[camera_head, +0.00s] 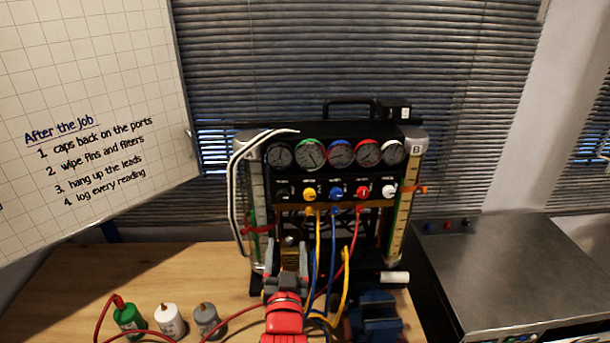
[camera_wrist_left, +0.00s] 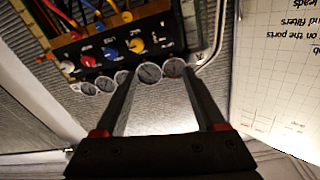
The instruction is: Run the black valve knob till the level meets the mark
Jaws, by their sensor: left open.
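The gauge rig (camera_head: 340,128) stands on the wooden bench. Its black valve knob (camera_head: 284,193) is at the left end of the knob row, hard to make out against the black panel. Sight tube A (camera_head: 257,200) at the left shows green low down and a red clip (camera_head: 258,230). Sight tube B (camera_head: 402,215) at the right looks yellowish, with an orange clip (camera_head: 415,189). Which level and mark count, I cannot tell. My left gripper (camera_head: 286,248) is open and empty, below the black knob; its fingers also show in the left wrist view (camera_wrist_left: 162,80). My right gripper is not in view.
Yellow (camera_head: 309,195), blue (camera_head: 335,193), red (camera_head: 362,193) and white (camera_head: 389,191) knobs continue the row. Hoses hang before the rig. Green (camera_head: 128,318), white (camera_head: 170,321) and grey (camera_head: 207,320) bottles stand front left. A dark blue object (camera_head: 375,315) sits front right.

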